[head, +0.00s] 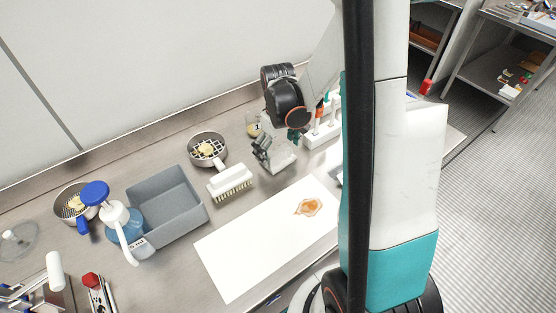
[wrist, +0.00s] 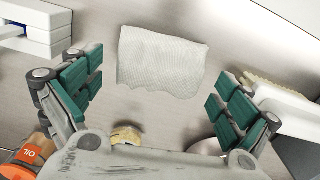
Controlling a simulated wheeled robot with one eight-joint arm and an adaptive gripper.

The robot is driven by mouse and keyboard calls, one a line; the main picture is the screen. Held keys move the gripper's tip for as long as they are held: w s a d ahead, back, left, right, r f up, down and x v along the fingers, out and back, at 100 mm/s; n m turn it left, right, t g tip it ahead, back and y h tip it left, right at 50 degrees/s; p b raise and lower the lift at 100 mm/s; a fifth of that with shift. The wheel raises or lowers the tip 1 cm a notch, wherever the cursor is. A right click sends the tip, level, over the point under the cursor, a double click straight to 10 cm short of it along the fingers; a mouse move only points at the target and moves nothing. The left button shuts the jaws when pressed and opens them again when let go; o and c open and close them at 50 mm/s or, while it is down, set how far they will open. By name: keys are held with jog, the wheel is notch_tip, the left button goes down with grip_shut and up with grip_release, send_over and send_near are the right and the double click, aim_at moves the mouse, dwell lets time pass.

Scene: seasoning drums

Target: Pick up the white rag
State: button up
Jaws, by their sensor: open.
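The white rag (wrist: 160,62) lies flat on the metal counter between my fingers in the wrist view, toward the top. In the head view, the rag (head: 283,161) shows partly below my gripper (head: 278,144), which hides some of it. In the wrist view my gripper (wrist: 155,88) is open, with green-padded fingers spread to either side of the rag. Nothing is held. I cannot tell the exact height of the fingertips above the counter.
A white brush (head: 230,184) and a pan with a grid (head: 207,149) stand left of the rag. A white board (head: 262,236) with a brown stain lies in front. A grey bin (head: 166,204) stands further left. A white rack (head: 322,131) is close on the right.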

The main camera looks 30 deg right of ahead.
aim_at(278, 150)
jog(key=shift+f, duration=0.35)
jog(key=shift+r, duration=0.1)
jog(key=c, duration=1)
jog(key=shift+c, duration=0.2)
jog(key=shift+r, duration=0.1)
notch_tip(278, 150, up, 20)
jog(key=p, duration=0.6)
